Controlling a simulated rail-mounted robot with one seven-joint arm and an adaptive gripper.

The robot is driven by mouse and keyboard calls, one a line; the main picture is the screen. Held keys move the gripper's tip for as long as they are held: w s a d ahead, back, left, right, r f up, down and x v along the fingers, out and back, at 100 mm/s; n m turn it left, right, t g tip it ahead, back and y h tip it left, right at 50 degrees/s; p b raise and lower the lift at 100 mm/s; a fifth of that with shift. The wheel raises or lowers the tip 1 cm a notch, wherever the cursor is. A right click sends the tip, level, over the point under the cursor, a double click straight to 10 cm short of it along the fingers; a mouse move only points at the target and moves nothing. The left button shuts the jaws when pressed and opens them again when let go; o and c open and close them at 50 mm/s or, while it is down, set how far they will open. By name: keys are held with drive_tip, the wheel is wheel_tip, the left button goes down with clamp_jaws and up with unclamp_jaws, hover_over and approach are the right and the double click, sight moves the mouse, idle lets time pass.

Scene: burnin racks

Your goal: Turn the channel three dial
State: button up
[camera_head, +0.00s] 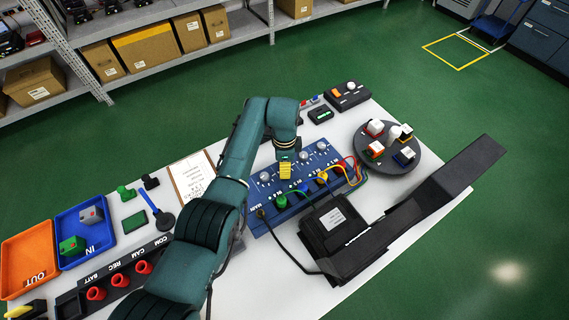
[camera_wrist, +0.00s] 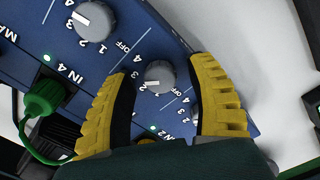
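The blue channel panel (camera_head: 262,217) lies on the white table with a row of grey dials. In the wrist view, one grey dial (camera_wrist: 160,76) sits between the yellow fingers of my gripper (camera_wrist: 164,98). It is second from the left in the row and appears to be channel three; its own label is hidden. Its white mark points left and slightly down, seemingly near the 2. My gripper (camera_head: 286,171) is over the panel in the head view. Its fingers are open, one each side of the dial, with a gap visible at both sides.
A neighbouring dial (camera_wrist: 95,20) is close to the left finger. A green plug (camera_wrist: 44,97) and its cable are in the IN 4 socket. Coloured cables run to a black box (camera_head: 330,222). A round grey tray (camera_head: 385,163) is on the right.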

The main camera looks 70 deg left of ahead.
clamp_jaws()
